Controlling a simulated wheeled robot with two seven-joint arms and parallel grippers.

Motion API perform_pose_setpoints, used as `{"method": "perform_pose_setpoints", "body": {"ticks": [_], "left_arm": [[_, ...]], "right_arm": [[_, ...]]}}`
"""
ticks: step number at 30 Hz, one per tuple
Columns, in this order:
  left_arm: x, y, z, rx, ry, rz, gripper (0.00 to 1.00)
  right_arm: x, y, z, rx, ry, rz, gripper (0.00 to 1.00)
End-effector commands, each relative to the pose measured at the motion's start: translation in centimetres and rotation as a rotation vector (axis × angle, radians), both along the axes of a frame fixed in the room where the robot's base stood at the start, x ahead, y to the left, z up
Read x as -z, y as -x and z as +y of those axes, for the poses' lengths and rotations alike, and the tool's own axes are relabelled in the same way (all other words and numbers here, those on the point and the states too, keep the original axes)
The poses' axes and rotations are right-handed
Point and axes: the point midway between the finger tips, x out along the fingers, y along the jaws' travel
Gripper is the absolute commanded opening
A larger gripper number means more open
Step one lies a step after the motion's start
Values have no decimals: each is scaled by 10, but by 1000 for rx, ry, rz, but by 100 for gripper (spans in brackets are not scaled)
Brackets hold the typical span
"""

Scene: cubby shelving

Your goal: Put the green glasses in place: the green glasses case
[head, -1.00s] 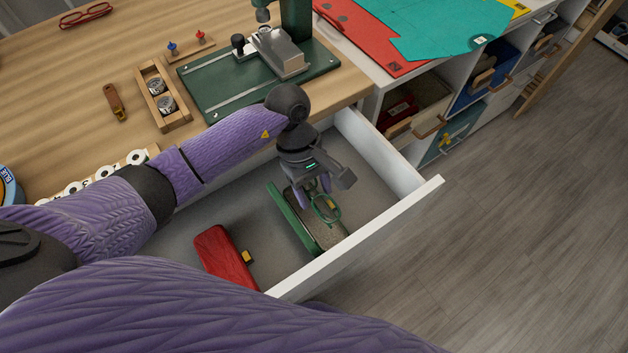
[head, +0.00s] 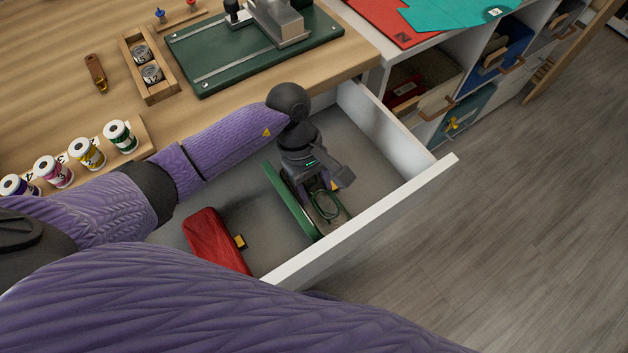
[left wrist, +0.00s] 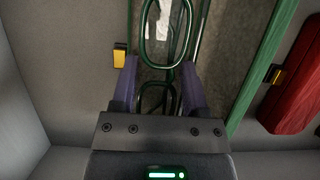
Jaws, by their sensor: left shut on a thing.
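The green glasses (head: 325,205) are in my left gripper (head: 313,195), inside the open drawer. In the left wrist view the glasses (left wrist: 165,62) show thin green rims, with one lens beyond the fingers and one between them. My left gripper (left wrist: 160,85) is shut on them. The green glasses case (head: 290,203) lies open in the drawer, with its green lid standing up at the left. The glasses are at the case's grey-lined inside (left wrist: 218,50); I cannot tell whether they touch the lining. My right gripper is not in view.
A red case (head: 216,240) with a yellow clasp lies in the drawer left of the green case. The drawer's white front wall (head: 370,215) is close to the gripper. Above is the wooden worktop (head: 60,95) with spools and a green-based tool.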

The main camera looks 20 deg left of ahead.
Motion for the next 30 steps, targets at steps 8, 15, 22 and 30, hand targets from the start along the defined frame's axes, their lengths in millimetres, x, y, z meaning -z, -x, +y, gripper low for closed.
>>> {"method": "perform_pose_setpoints", "body": {"ticks": [8,15,22,30], "left_arm": [[-1,0,0,0,0,0,96],[-1,0,0,0,0,0,99],[-40,-10,12,0,-2,-6,99],[-88,-23,29,-1,0,-3,99]], "right_arm": [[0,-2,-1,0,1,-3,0],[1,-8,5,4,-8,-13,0],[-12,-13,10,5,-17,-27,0],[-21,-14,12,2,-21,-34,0]]}}
